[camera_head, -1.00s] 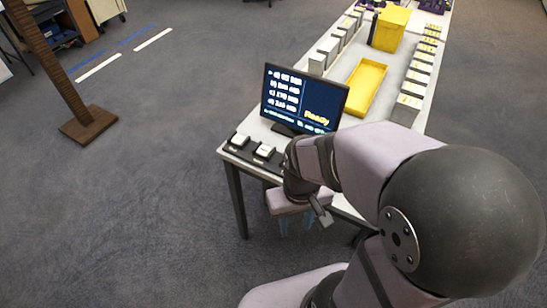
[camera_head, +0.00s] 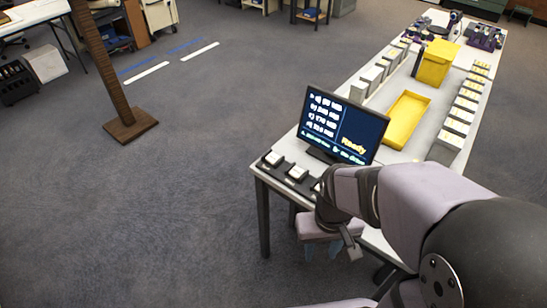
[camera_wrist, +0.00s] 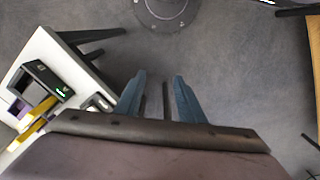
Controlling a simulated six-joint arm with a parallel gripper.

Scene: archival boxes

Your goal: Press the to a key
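A row of dark key bases with white keys stands at the table's near end, before the monitor. The left key (camera_head: 273,158) and the middle key (camera_head: 297,172) show clearly; a third (camera_head: 316,186) is partly hidden by my arm. Their labels are too small to read. The monitor (camera_head: 342,124) shows several lines of white text and a yellow "Ready". My gripper (camera_head: 322,251) hangs off the table's near side, apart from the keys. In the wrist view my gripper (camera_wrist: 158,76) has its blue fingers spread, with only floor between them.
The white table (camera_head: 268,180) carries a yellow tray (camera_head: 405,120), a yellow box (camera_head: 436,62) and rows of grey and white boxes (camera_head: 459,115). A brown post (camera_head: 103,65) stands at left. The floor left of the table is open.

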